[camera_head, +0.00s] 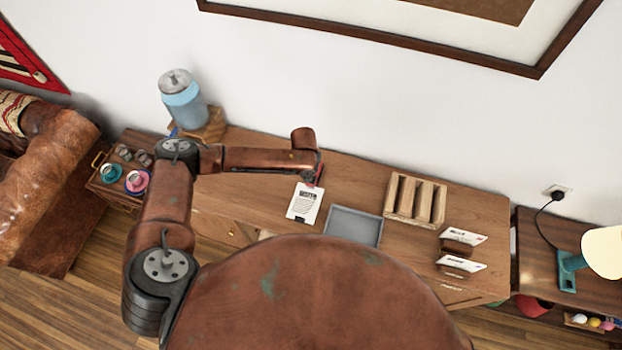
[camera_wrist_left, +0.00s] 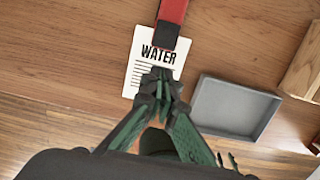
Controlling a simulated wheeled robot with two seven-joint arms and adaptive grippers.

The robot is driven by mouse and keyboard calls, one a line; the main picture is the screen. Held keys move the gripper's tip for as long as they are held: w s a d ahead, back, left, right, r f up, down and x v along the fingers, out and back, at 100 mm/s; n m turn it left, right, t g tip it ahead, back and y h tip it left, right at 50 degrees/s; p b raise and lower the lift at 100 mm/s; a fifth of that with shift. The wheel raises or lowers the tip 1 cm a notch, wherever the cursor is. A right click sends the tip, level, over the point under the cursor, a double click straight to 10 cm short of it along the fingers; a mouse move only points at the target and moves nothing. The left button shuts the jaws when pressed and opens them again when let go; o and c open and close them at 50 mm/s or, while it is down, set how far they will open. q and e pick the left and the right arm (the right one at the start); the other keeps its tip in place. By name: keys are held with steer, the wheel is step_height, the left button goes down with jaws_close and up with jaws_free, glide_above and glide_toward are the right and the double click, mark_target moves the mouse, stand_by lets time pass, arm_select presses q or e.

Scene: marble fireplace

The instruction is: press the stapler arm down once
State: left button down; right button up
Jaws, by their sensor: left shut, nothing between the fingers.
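The stapler (camera_wrist_left: 172,18) is red with a dark end and lies over the top of a white card (camera_wrist_left: 150,62) printed "WATER" in the left wrist view. Its far part is cut off by the frame's top edge. In the head view only a bit of red stapler (camera_head: 320,172) shows beside my left wrist. My left gripper (camera_wrist_left: 162,78) is shut and empty, its fingertips over the card just below the stapler's dark end. I cannot tell whether they touch anything. My right gripper is not in view.
A grey tray (camera_head: 353,212) lies right of the card on the wooden desk (camera_head: 260,190). Beyond it are a slotted wooden holder (camera_head: 388,199) and two card stands (camera_head: 459,247). A blue canister (camera_head: 184,107) stands at the back left.

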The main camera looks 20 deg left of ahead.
arm_select(q)
steer(key=shift+s+r, duration=0.2)
steer(key=shift+r, duration=1.35)
